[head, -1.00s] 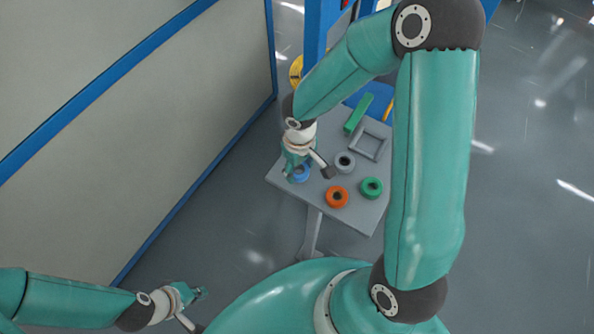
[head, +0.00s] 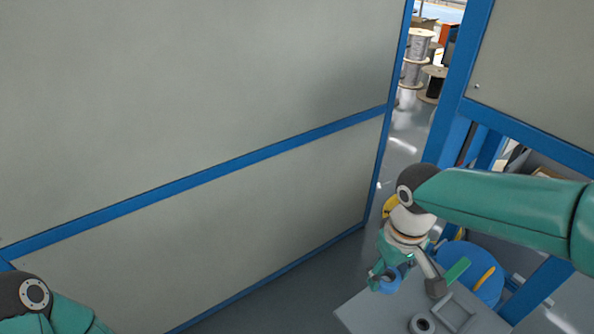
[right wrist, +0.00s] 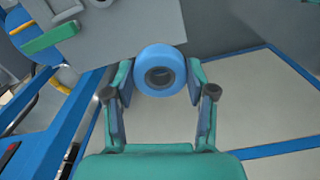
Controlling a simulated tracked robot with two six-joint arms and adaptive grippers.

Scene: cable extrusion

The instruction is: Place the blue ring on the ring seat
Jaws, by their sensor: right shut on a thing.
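The blue ring (head: 391,285) is held by my right gripper (head: 385,278) near the left edge of the grey table (head: 362,308). In the right wrist view the blue ring (right wrist: 160,60) sits between the fingertips of my right gripper (right wrist: 160,75), its hole facing the camera. I cannot tell the height of the ring above the table. I cannot make out with certainty which thing is the ring seat. Only my left arm's upper part shows at the lower left; the left gripper is out of view.
A grey ring (head: 422,324) and a grey square frame (head: 457,311) are on the table, with a green block (head: 457,271) behind. A blue round drum (head: 470,268) stands beyond. A tall panel wall (head: 200,180) with blue rails rises at the left.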

